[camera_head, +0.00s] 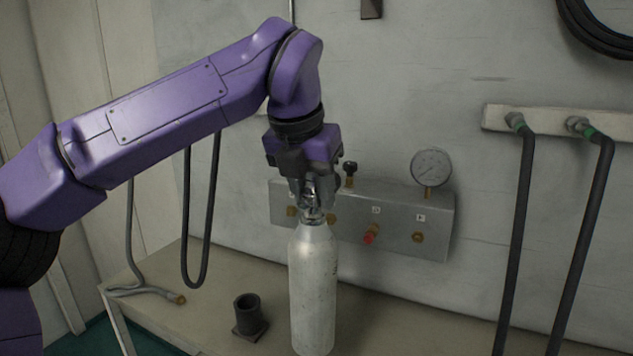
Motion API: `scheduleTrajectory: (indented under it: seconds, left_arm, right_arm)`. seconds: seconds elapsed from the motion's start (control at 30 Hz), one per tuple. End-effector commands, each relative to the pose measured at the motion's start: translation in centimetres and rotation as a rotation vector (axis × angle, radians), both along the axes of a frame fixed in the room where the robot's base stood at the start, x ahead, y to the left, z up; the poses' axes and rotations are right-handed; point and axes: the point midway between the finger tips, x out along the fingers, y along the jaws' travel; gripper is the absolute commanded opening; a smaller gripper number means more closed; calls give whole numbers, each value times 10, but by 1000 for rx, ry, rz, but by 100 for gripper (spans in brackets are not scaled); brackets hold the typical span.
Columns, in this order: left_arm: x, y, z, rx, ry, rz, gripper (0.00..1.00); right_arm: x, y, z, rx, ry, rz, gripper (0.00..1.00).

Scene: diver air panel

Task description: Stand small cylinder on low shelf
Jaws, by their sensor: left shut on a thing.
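A small white cylinder (313,290) with a metal valve at its top stands upright in the middle of the head view. My left gripper (312,206) comes down from above and is shut on the cylinder's valve end. The cylinder is in front of a beige bench or shelf (400,325) along the wall. Its base is near the bottom edge of the picture, and I cannot tell whether it touches the surface. My right gripper is not in view.
A grey panel (395,236) with a gauge (431,167) and brass fittings is on the wall behind the gripper. A dark cup-like holder (249,315) stands left of the cylinder. A grey hose (134,250) and a black hose (187,220) hang at left, with two black hoses (515,230) at right.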

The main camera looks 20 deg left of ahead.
Motion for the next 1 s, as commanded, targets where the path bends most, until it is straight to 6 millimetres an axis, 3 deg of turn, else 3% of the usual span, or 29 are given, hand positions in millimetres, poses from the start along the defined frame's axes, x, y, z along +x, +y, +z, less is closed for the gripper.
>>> scheduleTrajectory:
  seconds: [0.1,0.4,0.63,0.8,1.0]
  left_arm:
    - [21,11,-5,-3,-2,0,0]
    - [51,27,-51,-2,-4,-2,0]
    - [62,32,-67,-2,-3,-2,0]
    - [62,32,-87,-2,-4,-3,0]
    - [62,32,-96,-2,-7,-3,0]
  right_arm:
    - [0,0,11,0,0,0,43]
    - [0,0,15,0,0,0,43]
    - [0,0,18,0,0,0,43]
    - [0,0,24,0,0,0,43]
    - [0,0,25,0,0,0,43]
